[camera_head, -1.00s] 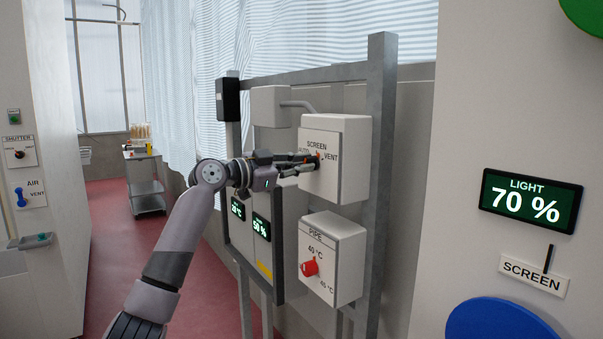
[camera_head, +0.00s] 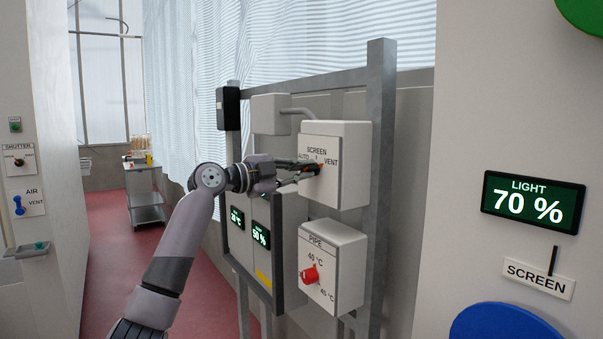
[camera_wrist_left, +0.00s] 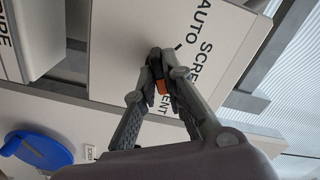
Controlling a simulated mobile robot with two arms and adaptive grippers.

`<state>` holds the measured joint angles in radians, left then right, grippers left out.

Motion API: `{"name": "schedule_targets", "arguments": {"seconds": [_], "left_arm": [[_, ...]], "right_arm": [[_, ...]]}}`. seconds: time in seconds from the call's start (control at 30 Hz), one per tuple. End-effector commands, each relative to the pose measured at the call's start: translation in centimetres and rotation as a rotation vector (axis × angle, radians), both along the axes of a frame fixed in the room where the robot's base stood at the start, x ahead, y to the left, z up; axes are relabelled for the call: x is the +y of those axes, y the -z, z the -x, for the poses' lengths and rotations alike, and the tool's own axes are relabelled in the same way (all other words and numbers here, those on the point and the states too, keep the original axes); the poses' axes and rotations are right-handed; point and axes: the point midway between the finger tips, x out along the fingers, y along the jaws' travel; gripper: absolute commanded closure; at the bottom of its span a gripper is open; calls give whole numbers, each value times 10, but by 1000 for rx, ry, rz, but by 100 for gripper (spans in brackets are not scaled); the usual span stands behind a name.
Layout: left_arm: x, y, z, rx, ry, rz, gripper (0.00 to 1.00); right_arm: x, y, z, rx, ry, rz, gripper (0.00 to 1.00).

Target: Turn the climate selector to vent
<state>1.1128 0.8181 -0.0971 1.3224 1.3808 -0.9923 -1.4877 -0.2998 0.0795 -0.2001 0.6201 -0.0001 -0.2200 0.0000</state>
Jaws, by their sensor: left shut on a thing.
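The climate selector is a small orange-red knob (camera_head: 320,167) on the front of a white box (camera_head: 348,185) labelled SCREEN, AUTO and VENT. My left gripper (camera_head: 314,169) reaches it from the left and is shut on it. In the left wrist view the orange part of the knob (camera_wrist_left: 162,87) shows between the fingertips (camera_wrist_left: 160,80). The fingers hide most of the knob, so I cannot tell exactly which mark it points to. In the head view its visible tip lies just below and left of the word VENT. My right gripper is not in view.
A PIPE box (camera_head: 340,272) with a red knob (camera_head: 309,275) sits below. Dark display panels (camera_head: 261,230) hang left of it, and a grey metal frame (camera_head: 380,170) carries everything. A trolley (camera_head: 145,200) stands far back on open red floor (camera_head: 115,250).

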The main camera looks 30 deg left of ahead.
Motion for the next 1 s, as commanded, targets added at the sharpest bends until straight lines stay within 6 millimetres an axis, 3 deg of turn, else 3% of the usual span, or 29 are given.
{"name": "schedule_targets", "arguments": {"seconds": [0.4,0.43,0.7,1.0], "left_arm": [[-1,2,0,0,1,-10,100],[-1,2,0,0,1,-10,89],[0,1,0,-1,1,-7,71],[0,0,1,-2,0,-7,70]], "right_arm": [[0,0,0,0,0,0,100],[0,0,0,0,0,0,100],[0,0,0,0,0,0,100],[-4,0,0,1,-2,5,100]]}}
